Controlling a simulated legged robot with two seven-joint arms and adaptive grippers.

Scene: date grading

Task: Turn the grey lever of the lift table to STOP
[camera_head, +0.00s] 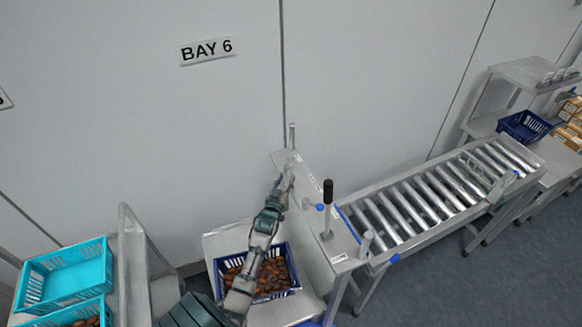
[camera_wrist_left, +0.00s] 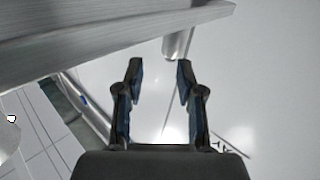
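A slim grey upright, which looks like the grey lever (camera_head: 291,134), stands at the far end of the narrow panel of the lift table (camera_head: 316,250). My left gripper (camera_head: 287,170) is just on the near side of it, over the panel. In the left wrist view the gripper (camera_wrist_left: 159,72) has its two fingers apart with nothing between them. A grey metal cylinder (camera_wrist_left: 176,46), likely the lever, is just beyond the fingertips, more toward the right finger. Dark lettering on the pale panel is partly hidden by the gripper body. The lever's setting cannot be read. My right gripper is not in view.
A black-handled lever (camera_head: 328,192) stands nearer on the same panel. A blue crate of dates (camera_head: 292,290) lies below my left forearm. A roller conveyor (camera_head: 425,204) runs off right. Turquoise crates (camera_head: 66,272) stand at left. The wall is close behind the panel.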

